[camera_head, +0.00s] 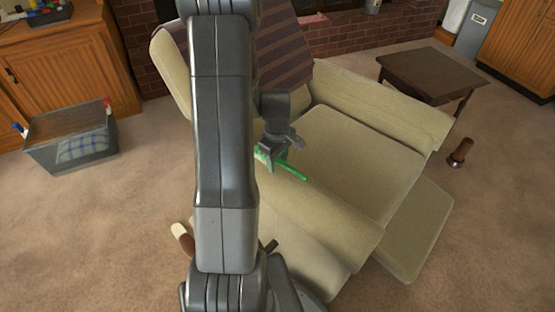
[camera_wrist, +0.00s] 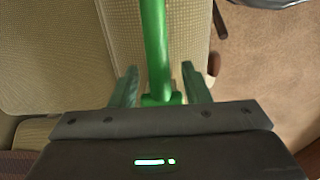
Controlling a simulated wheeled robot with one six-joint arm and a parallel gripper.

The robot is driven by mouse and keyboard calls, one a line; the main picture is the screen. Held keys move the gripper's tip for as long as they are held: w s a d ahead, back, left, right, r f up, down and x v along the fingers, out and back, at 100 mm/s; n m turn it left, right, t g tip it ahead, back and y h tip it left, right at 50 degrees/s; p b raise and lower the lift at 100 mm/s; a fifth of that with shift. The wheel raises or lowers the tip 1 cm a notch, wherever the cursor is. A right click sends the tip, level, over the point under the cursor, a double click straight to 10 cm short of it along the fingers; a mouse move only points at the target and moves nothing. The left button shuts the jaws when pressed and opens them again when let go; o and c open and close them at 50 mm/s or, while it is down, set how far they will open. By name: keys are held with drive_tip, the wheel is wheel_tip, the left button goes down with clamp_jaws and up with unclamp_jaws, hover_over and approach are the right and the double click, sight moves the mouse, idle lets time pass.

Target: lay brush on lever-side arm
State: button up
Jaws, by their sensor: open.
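The green brush (camera_head: 292,171) shows at the near armrest (camera_head: 325,226) of the beige recliner. A dark stick like a lever (camera_head: 270,246) shows on the outer side of this armrest. In the wrist view the brush (camera_wrist: 155,40) runs lengthwise over the beige armrest (camera_wrist: 118,30); whether it rests fully on the armrest is hard to tell. My gripper (camera_head: 272,153) is just above the armrest. Its fingers in the wrist view (camera_wrist: 160,84) are open, one on each side of the brush, with gaps. My arm hides part of the chair and the brush's far end.
A dark side table (camera_head: 425,72) stands behind the chair at right. A brown object (camera_head: 460,152) is on the carpet at right, and a brown-and-cream one (camera_head: 182,238) at left. A grey bin (camera_head: 70,142) stands at left. Carpet at front right is clear.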

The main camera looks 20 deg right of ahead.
sight(277, 158)
wheel_tip(277, 158, up, 12)
drive_tip(key=p, duration=0.2)
drive_tip(key=shift+r+p, duration=0.25)
drive_tip(key=shift+p, duration=0.05)
idle(1.1)
drive_tip(key=shift+c, duration=1)
